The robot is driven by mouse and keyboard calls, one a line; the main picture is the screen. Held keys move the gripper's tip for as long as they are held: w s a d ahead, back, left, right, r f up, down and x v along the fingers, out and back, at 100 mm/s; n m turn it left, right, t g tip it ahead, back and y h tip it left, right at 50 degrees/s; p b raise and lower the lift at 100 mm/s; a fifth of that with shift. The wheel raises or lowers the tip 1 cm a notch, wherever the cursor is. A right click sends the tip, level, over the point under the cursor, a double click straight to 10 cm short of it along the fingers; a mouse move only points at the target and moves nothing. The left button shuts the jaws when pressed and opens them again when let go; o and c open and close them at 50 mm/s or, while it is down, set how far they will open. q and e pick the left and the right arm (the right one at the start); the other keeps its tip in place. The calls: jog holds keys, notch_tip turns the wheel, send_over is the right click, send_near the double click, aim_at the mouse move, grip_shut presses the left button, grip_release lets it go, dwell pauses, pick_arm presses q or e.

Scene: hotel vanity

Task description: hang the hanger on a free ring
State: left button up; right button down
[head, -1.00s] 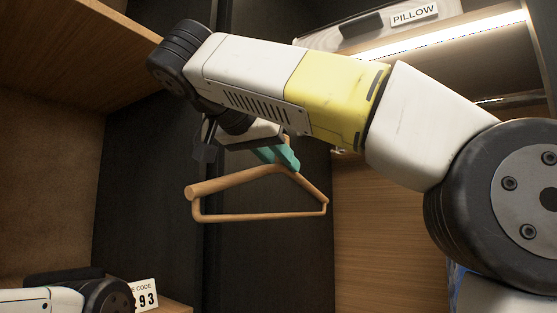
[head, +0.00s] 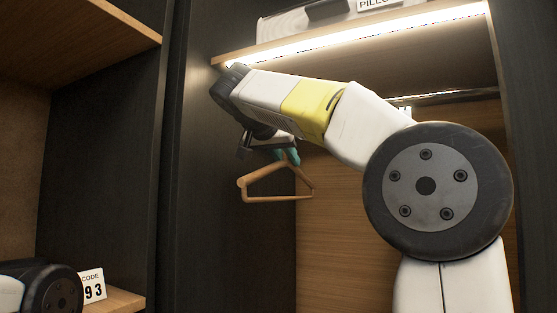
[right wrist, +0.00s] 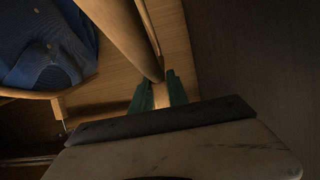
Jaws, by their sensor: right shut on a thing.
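The wooden hanger (head: 280,198) hangs in the air below my right gripper (head: 289,157), in front of the dark cabinet panel and the wood back wall. The gripper's green fingers are shut on the top of the hanger. In the right wrist view, the green fingers (right wrist: 158,94) close around a pale piece, and a wooden bar of the hanger (right wrist: 124,27) runs up from near them. The hanger's hook cannot be made out. No free ring can be made out. My left gripper is out of view; only part of my left arm shows at lower left.
A lit shelf (head: 355,38) with a pillow box (head: 300,22) is above my right arm. A dark rail (head: 455,98) runs under it, partly behind my arm. A blue garment (right wrist: 45,50) shows in the right wrist view. A number card (head: 92,287) stands at lower left.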

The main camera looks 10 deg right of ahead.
send_over(244, 181)
jog(key=a, duration=0.1)
jog(key=shift+s+a, duration=0.15)
jog(key=shift+s, duration=0.15)
dwell(0.8)
dwell(1.3)
